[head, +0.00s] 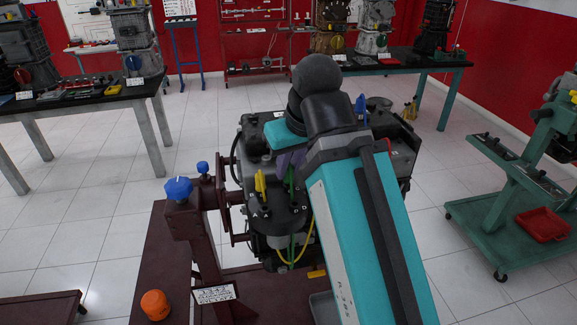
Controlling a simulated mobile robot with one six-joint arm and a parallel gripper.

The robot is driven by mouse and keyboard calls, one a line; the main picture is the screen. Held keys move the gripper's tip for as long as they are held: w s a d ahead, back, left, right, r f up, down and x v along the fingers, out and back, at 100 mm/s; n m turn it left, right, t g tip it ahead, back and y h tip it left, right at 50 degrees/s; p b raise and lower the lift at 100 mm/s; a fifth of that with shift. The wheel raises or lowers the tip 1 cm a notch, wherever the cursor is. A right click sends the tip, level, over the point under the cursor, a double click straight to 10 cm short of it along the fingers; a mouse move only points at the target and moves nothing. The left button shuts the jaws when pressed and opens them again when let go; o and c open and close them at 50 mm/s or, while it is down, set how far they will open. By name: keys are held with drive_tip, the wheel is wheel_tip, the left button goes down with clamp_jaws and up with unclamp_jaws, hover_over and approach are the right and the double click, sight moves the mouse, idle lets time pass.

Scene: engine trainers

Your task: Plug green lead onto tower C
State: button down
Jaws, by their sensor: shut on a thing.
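The engine trainer (268,220) stands in the middle with a dark round cap bearing lettered towers; the letters A and D can be read. My gripper (290,168) is over this cap, partly covered by my own arm. It is shut on the green lead (290,182), whose end is upright among the towers. I cannot tell whether it touches a tower. A yellow lead (260,184) stands at the left of the cap, and a yellow cable loops below. A blue lead end (361,107) shows behind my arm. I cannot make out tower C; my arm hides part of the cap.
A maroon stand (199,240) with a blue knob (178,189) is left of the engine, and an orange cap (155,304) sits at its base. A green cart (520,185) with a red tray (543,224) is at right.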

drive_tip(key=shift+f+b, duration=0.5)
idle(0.8)
drive_tip(key=shift+r, duration=0.15)
idle(0.3)
drive_tip(key=shift+r+n+g+y+p, duration=0.4)
drive_tip(key=shift+r+n+p, duration=1.05)
drive_tip(key=shift+r+p, duration=0.5)
drive_tip(key=shift+r+n+g+y+p, duration=0.3)
drive_tip(key=shift+r+n+y+p, duration=0.2)
drive_tip(key=shift+r+n+p, duration=1.35)
drive_tip(key=shift+f+m+p, duration=0.25)
drive_tip(key=shift+m+p, duration=0.15)
drive_tip(key=shift+p, duration=0.15)
drive_tip(key=shift+f, duration=0.25)
drive_tip(key=shift+f+b, duration=0.65)
drive_tip(key=shift+f, duration=0.6)
drive_tip(key=shift+f+b, duration=1.2)
drive_tip(key=shift+b, duration=0.05)
drive_tip(key=shift+f+b, duration=0.45)
drive_tip(key=shift+f, duration=0.05)
